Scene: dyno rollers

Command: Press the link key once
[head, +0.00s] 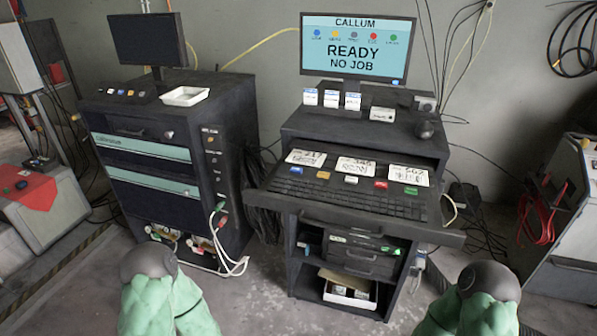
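The monitor (357,48) on the right-hand cart reads "CALLUM", "READY" and "NO JOB". Under the name is a row of coloured dots, blue, yellow, grey, red and green, with labels too small to read surely. Below, a dark keyboard (345,197) lies on the pull-out shelf. Along its back edge sit a blue key (296,170), an orange key (323,175), a white key (351,180), a red key (381,185) and a green key (411,190). I cannot tell which one is the link key. Parts of my green arms show at the bottom; neither gripper is visible.
Cards numbered 217 (306,158), 345 (357,165) and 562 (408,175) lie behind the coloured keys. A second dark cabinet (160,165) with a blank monitor (147,40) stands left. White cables hang beside it. Bare floor lies in front of the carts.

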